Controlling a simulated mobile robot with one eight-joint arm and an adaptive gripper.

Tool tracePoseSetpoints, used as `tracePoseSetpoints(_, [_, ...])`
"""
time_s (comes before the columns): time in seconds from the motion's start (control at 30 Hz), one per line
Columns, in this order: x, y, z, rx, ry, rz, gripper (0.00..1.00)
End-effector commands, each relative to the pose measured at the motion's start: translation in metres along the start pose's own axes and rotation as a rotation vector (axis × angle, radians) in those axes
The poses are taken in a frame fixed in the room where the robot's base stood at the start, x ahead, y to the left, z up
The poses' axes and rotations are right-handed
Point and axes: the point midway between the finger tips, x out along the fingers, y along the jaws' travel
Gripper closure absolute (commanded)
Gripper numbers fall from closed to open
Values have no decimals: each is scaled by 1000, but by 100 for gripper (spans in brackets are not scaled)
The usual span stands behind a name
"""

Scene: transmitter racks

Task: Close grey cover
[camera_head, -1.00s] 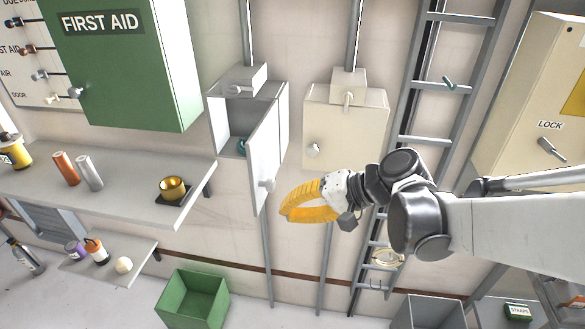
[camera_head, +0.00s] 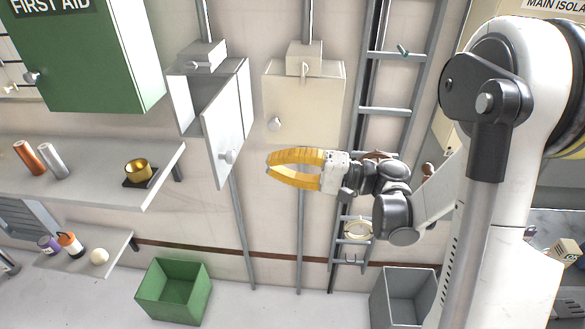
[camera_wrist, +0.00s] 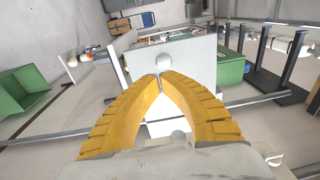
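The grey cover (camera_head: 228,125) is the door of a small grey wall box (camera_head: 192,105) and stands open, swung out toward me. It has a round knob (camera_head: 228,156) near its lower free edge. In the wrist view the cover (camera_wrist: 195,60) faces me, with its knob (camera_wrist: 164,62) just beyond my fingertips. My gripper (camera_head: 268,166) has yellow fingers bowed in a ring, their tips together with nothing visible between them. In the head view it is right of the knob, apart from it. The wrist view shows the tips meeting (camera_wrist: 160,78).
A closed cream box (camera_head: 305,105) hangs right of the grey box, behind my gripper. A ladder (camera_head: 385,110) stands farther right. A green first aid cabinet (camera_head: 90,60) and a shelf (camera_head: 90,170) are at left. A green bin (camera_head: 173,292) is on the floor below.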

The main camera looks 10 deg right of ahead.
Motion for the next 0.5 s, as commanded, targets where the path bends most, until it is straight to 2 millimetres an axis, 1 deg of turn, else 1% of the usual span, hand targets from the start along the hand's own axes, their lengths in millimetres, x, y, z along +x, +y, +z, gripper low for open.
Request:
tracePoseSetpoints(0.03, [12, 1, 2, 0, -4, 0, 100])
tracePoseSetpoints(0.2, [43, 2, 1, 0, -4, 1, 100])
tracePoseSetpoints(0.33, [59, 1, 0, 0, -1, 1, 100])
tracePoseSetpoints(0.5, [69, 0, 0, 0, 0, 1, 100])
